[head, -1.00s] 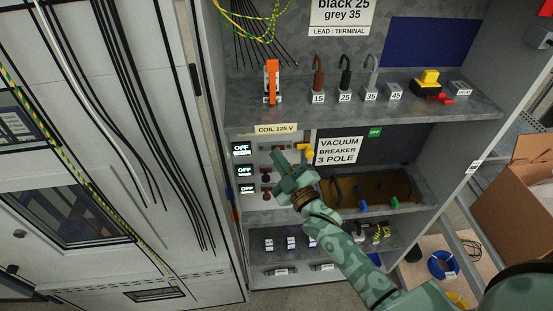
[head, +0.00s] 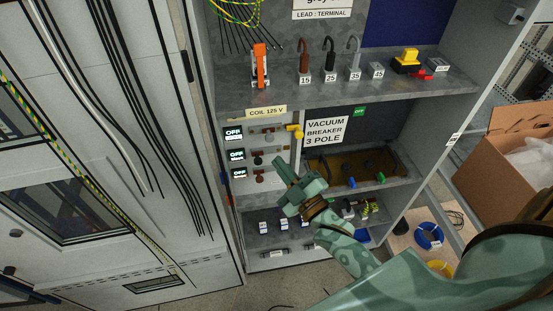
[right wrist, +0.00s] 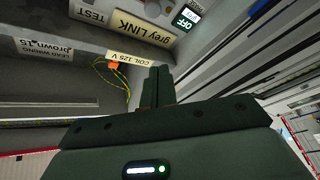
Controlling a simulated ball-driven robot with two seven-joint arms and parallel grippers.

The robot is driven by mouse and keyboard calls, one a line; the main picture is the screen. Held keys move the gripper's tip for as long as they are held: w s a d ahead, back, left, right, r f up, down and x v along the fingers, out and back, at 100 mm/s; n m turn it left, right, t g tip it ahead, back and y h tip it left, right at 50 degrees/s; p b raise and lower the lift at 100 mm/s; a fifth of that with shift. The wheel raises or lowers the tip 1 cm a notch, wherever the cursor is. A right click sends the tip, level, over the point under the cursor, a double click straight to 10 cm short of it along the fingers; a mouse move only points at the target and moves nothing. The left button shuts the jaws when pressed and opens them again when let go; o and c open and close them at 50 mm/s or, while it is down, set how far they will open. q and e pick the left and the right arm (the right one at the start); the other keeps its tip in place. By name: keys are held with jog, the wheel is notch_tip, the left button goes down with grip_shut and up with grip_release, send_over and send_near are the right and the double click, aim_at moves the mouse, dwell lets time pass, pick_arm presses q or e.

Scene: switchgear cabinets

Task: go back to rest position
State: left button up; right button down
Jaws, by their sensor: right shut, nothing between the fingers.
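My right gripper (head: 282,170) is in the middle of the head view, in front of the open cabinet, just right of the column of OFF signs. Its fingers are together with nothing between them. In the right wrist view its closed fingers (right wrist: 158,87) point toward the cabinet labels, apart from anything I can make out. My right arm comes in from the lower right. My left gripper is not in view.
The cabinet shelf (head: 285,90) holds an orange tool (head: 260,66), several numbered lugs and a yellow block (head: 407,59). Below are a tray (head: 340,170) and small parts. A cardboard box (head: 505,155) and a blue coil (head: 429,236) are at right. Grey cabinet doors (head: 90,130) stand at left.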

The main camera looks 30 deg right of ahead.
jog(key=shift+d, duration=0.25)
jog(key=shift+a, duration=0.15)
